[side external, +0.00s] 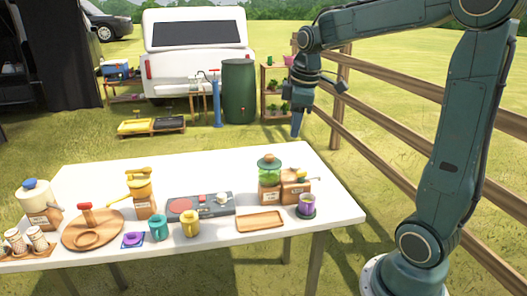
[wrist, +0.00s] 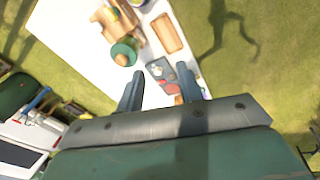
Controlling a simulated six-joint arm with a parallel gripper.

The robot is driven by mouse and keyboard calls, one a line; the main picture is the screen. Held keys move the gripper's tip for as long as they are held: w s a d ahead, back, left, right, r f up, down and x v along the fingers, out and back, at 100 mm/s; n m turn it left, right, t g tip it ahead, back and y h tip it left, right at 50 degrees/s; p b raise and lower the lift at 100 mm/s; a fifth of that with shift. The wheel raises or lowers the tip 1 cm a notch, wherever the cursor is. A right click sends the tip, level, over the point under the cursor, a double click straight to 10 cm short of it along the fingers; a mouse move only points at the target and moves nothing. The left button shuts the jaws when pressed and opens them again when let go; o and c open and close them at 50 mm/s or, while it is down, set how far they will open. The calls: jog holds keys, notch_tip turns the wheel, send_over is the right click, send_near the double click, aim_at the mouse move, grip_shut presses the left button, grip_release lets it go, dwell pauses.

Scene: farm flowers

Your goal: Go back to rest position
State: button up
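My gripper (side external: 296,127) hangs in the air beyond the far right corner of the white table (side external: 235,160), pointing down. It is well above the grass and touches nothing. In the wrist view my gripper (wrist: 165,92) shows two dark fingers spread apart with nothing between them. The table and part of its load show beyond the fingertips in that view. My arm reaches in from the right side.
On the table stand a green-jar grinder (side external: 270,175), a purple cup (side external: 306,203), a wooden tray (side external: 260,222), a grey stove panel (side external: 200,205), a yellow mug (side external: 190,225) and a teal mug (side external: 158,228). A wooden fence (side external: 400,90) runs along the right.

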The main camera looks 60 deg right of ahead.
jog(key=s+a+m+t, duration=0.3)
jog(key=s+a+m, duration=0.2)
jog(key=s+a, duration=0.9)
jog(key=shift+s+a+f+t+y, duration=0.15)
jog(key=shift+s+f+t+y, duration=0.2)
jog(key=shift+s, duration=0.4)
